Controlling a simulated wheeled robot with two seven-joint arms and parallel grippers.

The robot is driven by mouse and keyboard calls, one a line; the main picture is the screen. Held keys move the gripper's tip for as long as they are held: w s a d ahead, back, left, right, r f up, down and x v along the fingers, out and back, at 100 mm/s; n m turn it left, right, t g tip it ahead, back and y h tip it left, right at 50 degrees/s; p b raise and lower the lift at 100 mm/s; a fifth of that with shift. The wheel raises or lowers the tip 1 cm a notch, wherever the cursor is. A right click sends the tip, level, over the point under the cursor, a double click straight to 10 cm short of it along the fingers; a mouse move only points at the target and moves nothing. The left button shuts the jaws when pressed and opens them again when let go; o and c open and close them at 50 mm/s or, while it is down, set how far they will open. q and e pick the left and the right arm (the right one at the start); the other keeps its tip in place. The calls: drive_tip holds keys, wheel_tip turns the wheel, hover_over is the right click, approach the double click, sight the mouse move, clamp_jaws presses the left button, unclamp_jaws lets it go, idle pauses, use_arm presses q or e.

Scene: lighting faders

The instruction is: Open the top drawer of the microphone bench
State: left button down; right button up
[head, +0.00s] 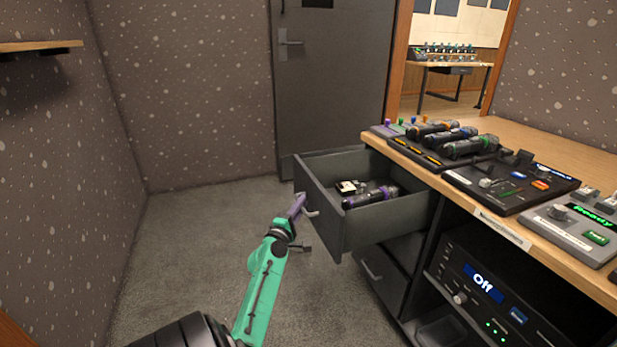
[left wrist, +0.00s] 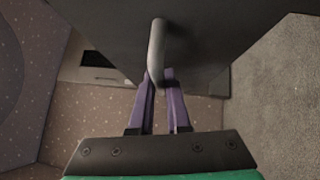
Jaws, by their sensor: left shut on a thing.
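The top drawer (head: 335,215) of the microphone bench (head: 430,170) is pulled well out to the left. Its grey front carries a metal bar handle (head: 311,208). My left gripper (head: 298,207), with purple fingers, is at this handle and shut on it. In the left wrist view the handle (left wrist: 156,50) runs down to the purple fingertips (left wrist: 160,78), and the drawer front (left wrist: 200,30) fills the top. Inside the drawer lie a dark microphone with purple bands (head: 370,196) and a small black and white item (head: 350,187). My right gripper is in neither view.
A lower drawer (head: 378,272) sits under the open one and looks shut. Several microphones and fader panels (head: 510,182) stand on the bench top. A rack unit reading "Off" (head: 485,285) is below. The carpet (head: 200,240) left of the drawer is clear.

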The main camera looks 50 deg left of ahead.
use_arm(q)
drive_tip(key=shift+s+a, duration=0.15)
drive_tip(key=shift+s, duration=0.5)
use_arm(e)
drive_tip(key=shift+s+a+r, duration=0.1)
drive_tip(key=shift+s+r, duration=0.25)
use_arm(q)
drive_tip(key=c, duration=0.9)
unclamp_jaws()
drive_tip(key=b+v, duration=0.3)
drive_tip(key=v, duration=1.1)
drive_tip(key=shift+s+r+b, duration=0.1)
drive_tip(key=shift+s+b, duration=0.15)
drive_tip(key=shift+b, duration=0.15)
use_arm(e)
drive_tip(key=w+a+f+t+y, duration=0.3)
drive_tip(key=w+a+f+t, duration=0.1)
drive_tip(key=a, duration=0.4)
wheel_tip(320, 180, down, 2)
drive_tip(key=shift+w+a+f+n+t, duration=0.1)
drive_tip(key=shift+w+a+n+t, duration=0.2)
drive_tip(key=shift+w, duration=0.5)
